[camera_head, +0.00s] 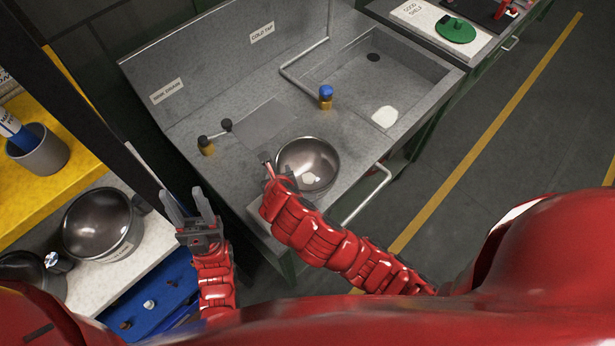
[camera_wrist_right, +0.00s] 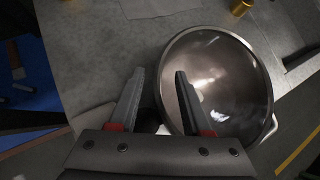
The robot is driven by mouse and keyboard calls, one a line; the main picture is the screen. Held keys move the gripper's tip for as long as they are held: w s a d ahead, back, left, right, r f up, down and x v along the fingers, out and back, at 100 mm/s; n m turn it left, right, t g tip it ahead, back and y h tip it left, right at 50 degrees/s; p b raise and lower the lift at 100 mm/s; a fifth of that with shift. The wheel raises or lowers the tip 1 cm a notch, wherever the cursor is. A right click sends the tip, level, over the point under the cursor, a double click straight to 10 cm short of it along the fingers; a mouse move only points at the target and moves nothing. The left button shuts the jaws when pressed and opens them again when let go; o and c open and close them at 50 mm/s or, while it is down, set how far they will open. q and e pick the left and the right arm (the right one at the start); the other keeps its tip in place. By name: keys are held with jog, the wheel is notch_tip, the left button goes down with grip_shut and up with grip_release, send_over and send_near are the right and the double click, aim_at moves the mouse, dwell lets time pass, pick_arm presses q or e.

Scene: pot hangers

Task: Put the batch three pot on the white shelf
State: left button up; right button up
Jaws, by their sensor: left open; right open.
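A round steel pot (camera_head: 308,155) sits on the grey sink counter; no batch label on it can be read. My right gripper (camera_head: 266,165) is open at the pot's left rim. In the right wrist view its fingers (camera_wrist_right: 160,74) point along the near side of the pot (camera_wrist_right: 225,75), one outside the rim and one overlapping the bowl. I cannot tell whether they touch it. A white shelf (camera_head: 140,255) at the left holds another steel pot (camera_head: 97,222) with a label too small to read. My left gripper (camera_head: 188,205) is open and empty, right of that shelf pot.
A blue-topped tap (camera_head: 326,95) and sink basin (camera_head: 370,75) lie behind the counter pot. A lever tap (camera_head: 207,146) stands to its left. A rail (camera_head: 368,195) runs along the counter front. A yellow shelf (camera_head: 55,185) and a dark post (camera_head: 110,115) are at left.

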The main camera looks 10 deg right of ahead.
jog(key=shift+w+f, duration=0.35)
jog(key=shift+w, duration=0.2)
jog(key=shift+s+r, duration=0.1)
jog(key=shift+s, duration=0.05)
jog(key=c, duration=0.6)
grip_shut()
